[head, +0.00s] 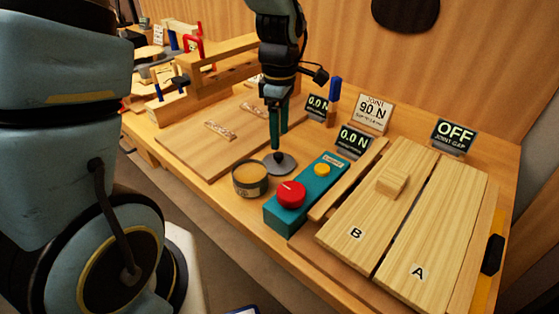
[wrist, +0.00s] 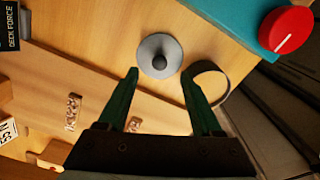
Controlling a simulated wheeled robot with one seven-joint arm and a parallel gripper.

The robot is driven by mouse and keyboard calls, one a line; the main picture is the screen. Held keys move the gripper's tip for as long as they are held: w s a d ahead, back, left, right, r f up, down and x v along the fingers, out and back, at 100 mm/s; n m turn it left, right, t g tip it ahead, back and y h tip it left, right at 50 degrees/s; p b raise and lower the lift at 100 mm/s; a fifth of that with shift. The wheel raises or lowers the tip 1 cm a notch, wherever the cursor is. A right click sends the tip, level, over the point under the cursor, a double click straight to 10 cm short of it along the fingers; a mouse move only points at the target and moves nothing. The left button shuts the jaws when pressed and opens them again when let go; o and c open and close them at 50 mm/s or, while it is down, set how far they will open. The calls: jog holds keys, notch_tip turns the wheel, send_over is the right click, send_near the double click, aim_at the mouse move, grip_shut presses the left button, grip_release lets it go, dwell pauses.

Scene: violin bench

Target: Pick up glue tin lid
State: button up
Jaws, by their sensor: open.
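The glue tin lid (head: 280,164) is a grey disc with a small dark knob, lying flat on the bench. It also shows in the wrist view (wrist: 150,47), just beyond the fingertips and roughly centred between them. My gripper (head: 277,144) is open and empty above the lid, pointing down. In the wrist view its two green fingers (wrist: 159,72) stand apart, with neither seen touching the lid. The open glue tin (head: 250,180), with tan contents, stands left of and in front of the lid. In the wrist view the tin (wrist: 210,88) is partly hidden behind the right finger.
A teal control box (head: 307,194) with a red knob (head: 291,194) and a yellow button stands right of the lid. Panels B (head: 365,205) and A (head: 432,238) lie further right. A wooden board (head: 208,137) lies left. Force displays (head: 353,141) stand behind.

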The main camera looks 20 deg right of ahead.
aim_at(279, 154)
jog(key=shift+w+a+f+p, duration=0.1)
jog(key=shift+f+p, duration=0.8)
jog(key=shift+f, duration=2.15)
jog(key=shift+c, duration=0.4)
grip_shut()
